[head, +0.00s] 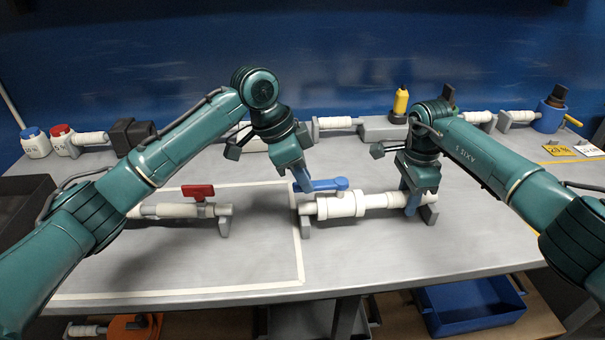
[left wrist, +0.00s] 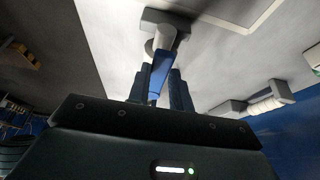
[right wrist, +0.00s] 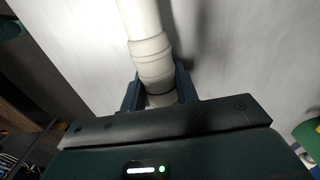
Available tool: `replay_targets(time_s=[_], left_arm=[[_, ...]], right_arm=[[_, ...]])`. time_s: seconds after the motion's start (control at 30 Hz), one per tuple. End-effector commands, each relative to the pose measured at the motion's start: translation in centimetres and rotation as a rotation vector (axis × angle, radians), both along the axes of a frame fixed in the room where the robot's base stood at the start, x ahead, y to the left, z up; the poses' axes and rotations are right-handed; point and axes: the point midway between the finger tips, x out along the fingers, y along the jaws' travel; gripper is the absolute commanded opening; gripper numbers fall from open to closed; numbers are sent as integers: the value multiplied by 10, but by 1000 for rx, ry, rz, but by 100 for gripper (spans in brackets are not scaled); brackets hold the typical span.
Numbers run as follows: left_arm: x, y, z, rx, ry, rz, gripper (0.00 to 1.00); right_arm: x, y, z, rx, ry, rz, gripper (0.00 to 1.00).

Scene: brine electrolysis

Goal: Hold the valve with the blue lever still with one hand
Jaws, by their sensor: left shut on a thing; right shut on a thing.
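The valve with the blue lever (head: 345,203) is a white pipe piece lying level on grey supports, right of the middle of the table. Its blue lever (head: 328,184) points left along the pipe in the head view. My left gripper (head: 303,187) is shut on the blue lever, which also shows between its fingers in the left wrist view (left wrist: 158,80). My right gripper (head: 411,203) is shut around the white pipe at the valve's right end. The right wrist view shows that pipe (right wrist: 150,50) running between the fingers.
A second valve with a red lever (head: 198,191) stands to the left inside a taped outline. White pipes, a yellow bottle (head: 400,101) and a blue vessel (head: 549,117) line the back. A blue bin (head: 470,306) is below the table. The front tabletop is clear.

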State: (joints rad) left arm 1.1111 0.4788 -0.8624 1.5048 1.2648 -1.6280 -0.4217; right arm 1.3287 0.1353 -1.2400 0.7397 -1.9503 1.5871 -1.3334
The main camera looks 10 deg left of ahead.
Motion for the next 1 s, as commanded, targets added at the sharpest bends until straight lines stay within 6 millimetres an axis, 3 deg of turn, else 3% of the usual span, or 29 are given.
replay_targets(time_s=[0.37, 1.0], left_arm=[[-13, -6, 0, 0, -1, 173, 0], [-44, -40, 0, -1, 0, 769, 0]], right_arm=[[0, 0, 0, 0, -1, 0, 0], [0, 0, 0, 1, -1, -1, 0]])
